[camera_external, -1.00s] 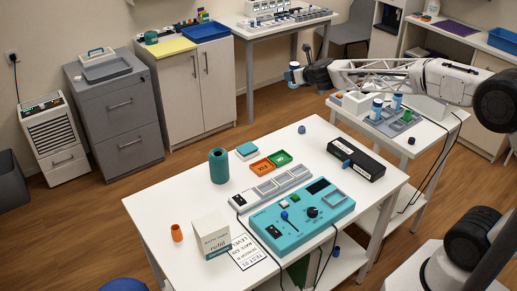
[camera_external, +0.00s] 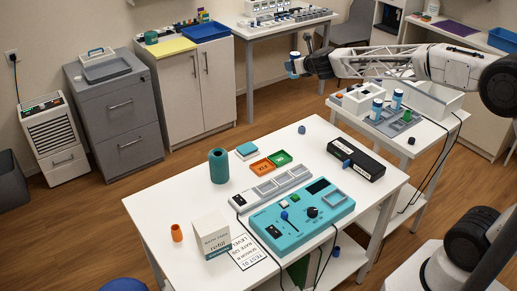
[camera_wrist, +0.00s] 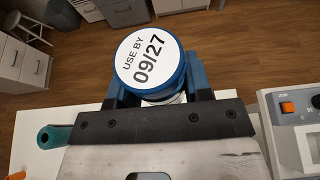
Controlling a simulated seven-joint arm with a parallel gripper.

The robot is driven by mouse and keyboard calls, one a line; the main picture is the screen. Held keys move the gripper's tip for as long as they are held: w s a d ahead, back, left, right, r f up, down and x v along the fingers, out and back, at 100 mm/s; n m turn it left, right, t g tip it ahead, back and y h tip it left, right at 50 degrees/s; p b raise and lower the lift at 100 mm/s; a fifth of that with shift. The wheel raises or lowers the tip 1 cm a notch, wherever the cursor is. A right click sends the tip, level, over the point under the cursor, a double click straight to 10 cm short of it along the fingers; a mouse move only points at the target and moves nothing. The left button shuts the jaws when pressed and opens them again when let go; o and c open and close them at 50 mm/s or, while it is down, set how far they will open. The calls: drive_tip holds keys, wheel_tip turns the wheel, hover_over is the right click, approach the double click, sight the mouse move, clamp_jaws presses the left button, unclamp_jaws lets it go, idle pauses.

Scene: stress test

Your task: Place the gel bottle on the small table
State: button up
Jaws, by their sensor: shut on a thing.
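My gripper (camera_external: 299,65) is shut on a bottle (camera_external: 292,67) with a blue cap and white body. In the external view it is held in the air beyond the far edge of the large white table. In the wrist view the bottle's round lid (camera_wrist: 150,58) has a blue rim and a white label reading "USE BY 09/27", between my fingers. A small white table (camera_external: 440,135) at the right bears a grey mat with two similar blue-and-white bottles (camera_external: 377,108) and a green item (camera_external: 407,115).
The large white table (camera_external: 165,205) holds a teal control box (camera_external: 300,218), a teal cylinder (camera_external: 218,165), a white box (camera_external: 211,237) and a black case (camera_external: 356,158). White open boxes (camera_external: 434,100) stand at the back of the small table. Wooden floor lies below my gripper.

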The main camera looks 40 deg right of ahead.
drive_tip(key=shift+r, duration=0.35)
drive_tip(key=s+d+m+h, duration=0.1)
drive_tip(key=s+d, duration=0.7)
drive_tip(key=d, duration=0.4)
drive_tip(key=s+d+m+h, duration=0.1)
drive_tip(key=s+d+h, duration=0.1)
drive_tip(key=s+d, duration=0.7)
drive_tip(key=s+d+m+h, duration=0.15)
drive_tip(key=s+d, duration=0.45)
drive_tip(key=d, duration=0.8)
wheel_tip(320, 180, down, 12)
drive_tip(key=shift+a+f+g, duration=0.15)
drive_tip(key=shift+a+g, duration=0.1)
drive_tip(key=shift+g, duration=0.05)
drive_tip(key=shift+w+f, duration=0.1)
drive_tip(key=shift+f, duration=0.1)
drive_tip(key=shift+f, duration=3.15)
drive_tip(key=shift+f, duration=0.4)
drive_tip(key=o, duration=1.1)
drive_tip(key=shift+f, duration=0.1)
